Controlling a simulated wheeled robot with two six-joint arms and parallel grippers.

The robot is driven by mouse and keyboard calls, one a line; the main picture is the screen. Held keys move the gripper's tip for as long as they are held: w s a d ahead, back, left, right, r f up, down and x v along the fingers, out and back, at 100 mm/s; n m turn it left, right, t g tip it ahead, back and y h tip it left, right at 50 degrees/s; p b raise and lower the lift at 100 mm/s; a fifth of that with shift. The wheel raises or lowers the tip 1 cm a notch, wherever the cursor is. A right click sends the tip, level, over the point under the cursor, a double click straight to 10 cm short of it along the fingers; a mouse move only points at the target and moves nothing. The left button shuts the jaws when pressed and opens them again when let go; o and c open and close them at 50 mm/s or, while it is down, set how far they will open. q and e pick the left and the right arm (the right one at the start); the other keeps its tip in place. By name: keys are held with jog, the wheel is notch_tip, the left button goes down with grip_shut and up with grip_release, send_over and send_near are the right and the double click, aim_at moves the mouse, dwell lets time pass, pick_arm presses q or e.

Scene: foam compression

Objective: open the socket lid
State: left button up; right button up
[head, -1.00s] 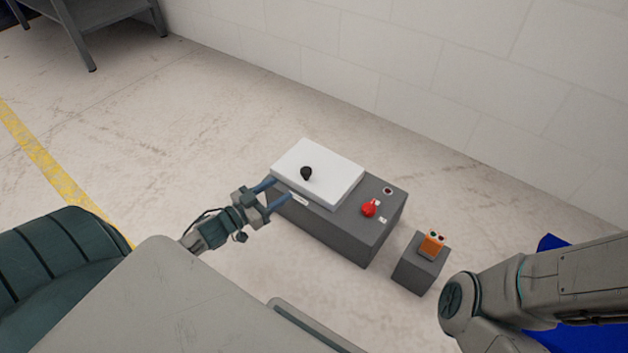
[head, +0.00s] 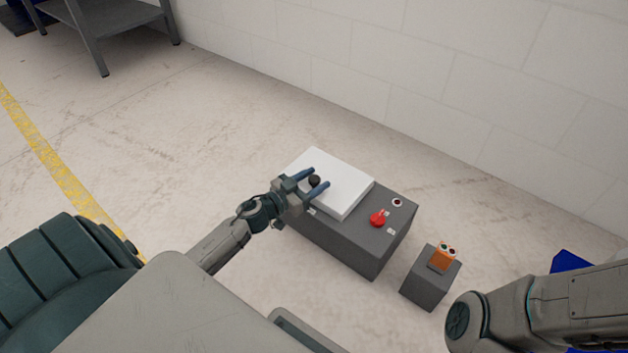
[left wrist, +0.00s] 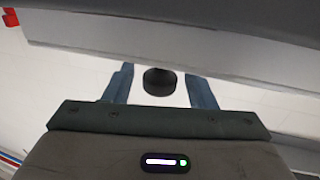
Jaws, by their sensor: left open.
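The socket lid is a flat white plate (head: 345,189) on top of a dark grey box (head: 345,239), and it lies closed. A round black knob (head: 314,180) stands on the lid; it also shows in the left wrist view (left wrist: 159,81). My left gripper (head: 319,178) is open over the lid, with its two blue fingers on either side of the knob. I cannot tell whether the fingers touch it. My right gripper is not in view; only part of my right arm shows at the lower right.
A red switch (head: 378,218) and a small round socket or button (head: 397,202) sit on the box's right part. A smaller grey block (head: 430,284) with an orange device (head: 443,257) stands to the right. A wall runs behind; floor lies clear to the left.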

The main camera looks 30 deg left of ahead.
pick_arm(q)
jog(key=shift+w, duration=0.15)
jog(key=shift+c, duration=0.2)
grip_shut()
jog(key=shift+r, duration=0.1)
